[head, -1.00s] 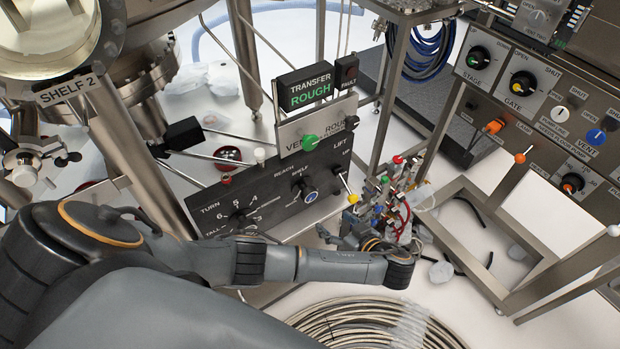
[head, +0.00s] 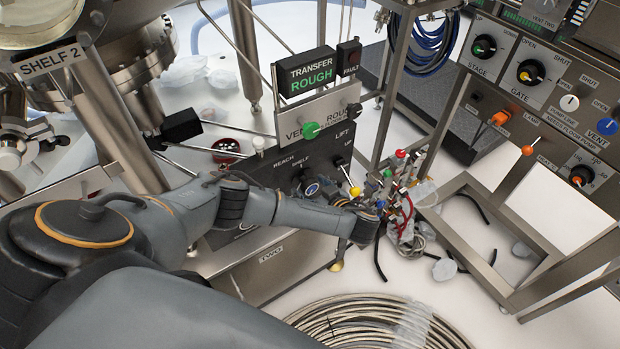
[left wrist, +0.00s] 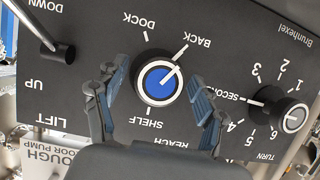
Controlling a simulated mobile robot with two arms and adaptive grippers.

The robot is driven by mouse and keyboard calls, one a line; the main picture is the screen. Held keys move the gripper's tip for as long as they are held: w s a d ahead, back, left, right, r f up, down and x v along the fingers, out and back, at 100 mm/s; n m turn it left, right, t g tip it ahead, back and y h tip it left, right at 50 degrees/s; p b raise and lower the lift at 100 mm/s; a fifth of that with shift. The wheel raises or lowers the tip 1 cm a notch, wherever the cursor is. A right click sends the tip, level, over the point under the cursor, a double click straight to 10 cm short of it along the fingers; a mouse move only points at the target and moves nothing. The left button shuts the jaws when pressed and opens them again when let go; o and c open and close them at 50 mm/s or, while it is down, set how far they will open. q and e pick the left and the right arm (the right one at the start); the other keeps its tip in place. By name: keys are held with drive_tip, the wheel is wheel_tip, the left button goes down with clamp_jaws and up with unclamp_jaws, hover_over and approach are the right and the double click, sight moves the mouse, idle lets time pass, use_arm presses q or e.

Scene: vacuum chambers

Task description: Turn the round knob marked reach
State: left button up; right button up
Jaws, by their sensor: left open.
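The reach knob (left wrist: 160,82) is round and dark, with a white ring and a blue cap, on a dark panel. Its white pointer line aims toward BACK; DOCK and SHELF are the other marks, with REACH printed beside it. In the head view the knob (head: 311,188) shows just past my left forearm. My left gripper (left wrist: 154,88) is open, one finger on each side of the knob in the left wrist view. A gap shows beside the knob on both sides; I cannot tell how deep the fingers reach. My right gripper is in neither view.
The turn knob (left wrist: 292,117) sits to the right in the wrist view, and the lift lever (left wrist: 62,52) to the left. In the head view, a cluster of coloured fittings (head: 402,185) stands right of my wrist. A coiled hose (head: 345,318) lies on the floor.

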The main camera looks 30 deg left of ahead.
use_arm(q)
drive_tip(key=shift+w+a+f, duration=0.1)
drive_tip(key=shift+a+f, duration=0.05)
drive_tip(key=shift+a, duration=0.1)
drive_tip(key=c, duration=1.1)
drive_tip(key=shift+c, duration=0.2)
